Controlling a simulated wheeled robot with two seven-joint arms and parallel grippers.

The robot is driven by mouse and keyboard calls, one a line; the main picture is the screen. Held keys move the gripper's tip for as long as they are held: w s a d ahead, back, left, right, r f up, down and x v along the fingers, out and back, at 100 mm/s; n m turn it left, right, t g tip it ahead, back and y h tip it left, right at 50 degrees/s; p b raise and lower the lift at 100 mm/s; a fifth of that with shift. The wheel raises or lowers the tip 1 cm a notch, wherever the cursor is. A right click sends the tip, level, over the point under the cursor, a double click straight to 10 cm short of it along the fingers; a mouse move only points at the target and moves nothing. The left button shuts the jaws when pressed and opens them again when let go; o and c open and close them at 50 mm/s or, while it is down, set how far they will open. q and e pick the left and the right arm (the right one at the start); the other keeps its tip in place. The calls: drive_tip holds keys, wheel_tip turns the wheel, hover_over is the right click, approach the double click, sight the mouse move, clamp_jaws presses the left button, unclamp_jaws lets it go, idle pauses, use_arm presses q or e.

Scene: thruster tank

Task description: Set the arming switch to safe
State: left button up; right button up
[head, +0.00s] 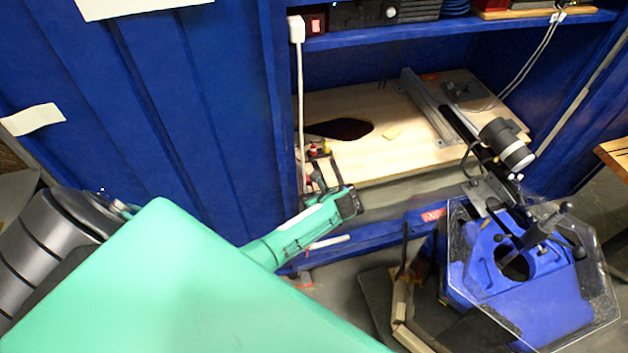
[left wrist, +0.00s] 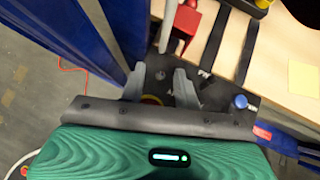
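In the left wrist view my left gripper (left wrist: 159,76) has its two grey fingers apart, with nothing held between them. They reach over a dark control panel (left wrist: 215,97). A yellow-and-red round part (left wrist: 150,100) shows partly behind the gripper's front edge. The panel also bears a small metal toggle (left wrist: 205,73) to the right of the fingers and a blue knob (left wrist: 240,101) further right. A red block (left wrist: 189,20) lies beyond the fingertips. I cannot tell which part is the arming switch or its setting. In the head view my left gripper (head: 322,180) is at the cabinet's front left edge. My right gripper is not in view.
The blue cabinet's upright (left wrist: 105,50) stands close left of the fingers. A wooden shelf board (head: 385,145) lies beyond the panel. A red rocker switch (head: 316,26) sits on the upper shelf. A blue machine with a clear cover (head: 585,260) stands at the right.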

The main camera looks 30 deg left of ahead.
use_arm(q)
clamp_jaws()
drive_tip(key=shift+r, duration=0.1)
